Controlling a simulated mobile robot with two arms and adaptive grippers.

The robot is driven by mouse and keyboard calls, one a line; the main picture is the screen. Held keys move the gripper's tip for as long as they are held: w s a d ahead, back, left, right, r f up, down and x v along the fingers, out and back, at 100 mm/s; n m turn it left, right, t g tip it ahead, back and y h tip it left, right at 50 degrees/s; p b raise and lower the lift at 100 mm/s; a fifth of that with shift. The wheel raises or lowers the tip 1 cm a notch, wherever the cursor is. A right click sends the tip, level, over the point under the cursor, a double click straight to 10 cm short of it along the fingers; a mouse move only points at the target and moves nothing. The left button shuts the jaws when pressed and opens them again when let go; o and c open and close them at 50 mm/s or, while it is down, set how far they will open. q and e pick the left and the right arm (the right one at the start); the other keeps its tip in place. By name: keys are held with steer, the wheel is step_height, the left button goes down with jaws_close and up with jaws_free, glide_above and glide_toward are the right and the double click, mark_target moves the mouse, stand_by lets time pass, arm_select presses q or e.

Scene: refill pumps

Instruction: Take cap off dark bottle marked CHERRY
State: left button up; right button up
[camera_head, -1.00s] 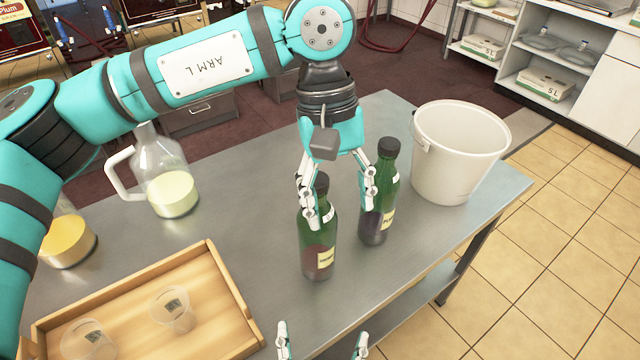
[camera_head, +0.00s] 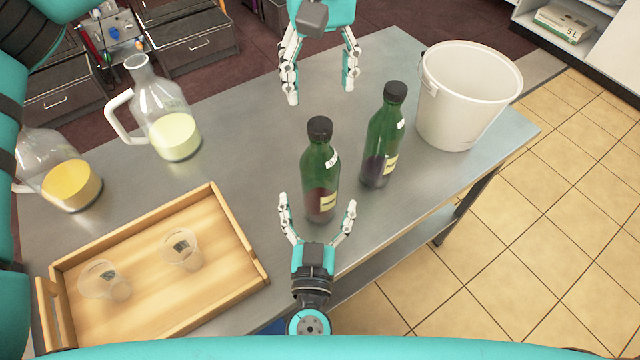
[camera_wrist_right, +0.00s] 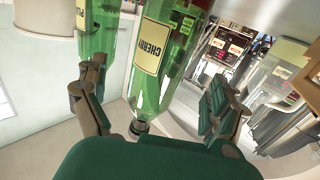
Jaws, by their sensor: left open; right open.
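A dark green bottle (camera_head: 320,172) with a black cap (camera_head: 319,128) stands upright near the table's front edge. Its label reads CHERRY in the right wrist view (camera_wrist_right: 153,47), where the bottle appears upside down and its cap (camera_wrist_right: 139,127) lies low between the fingers. A second green, black-capped bottle (camera_head: 382,140) stands to its right, its label too small to read surely. My right gripper (camera_head: 317,202) is open at the near side of the CHERRY bottle, fingers spread toward either side. My left gripper (camera_head: 320,94) is open and empty, beyond the bottles.
A white bucket (camera_head: 466,100) stands at the table's right end. A wooden tray (camera_head: 232,232) with two clear cups is at the left front. Jugs with pale (camera_head: 174,136) and orange (camera_head: 70,184) liquid stand at the left.

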mark_target(320, 125)
steer(key=w, duration=0.5)
steer(key=shift+w+d, duration=0.1)
steer(key=shift+d, duration=0.1)
jaws_close()
arm_select(q)
steer(key=m, duration=1.3)
steer(key=shift+f, duration=4.05)
steer(key=shift+c, duration=0.2)
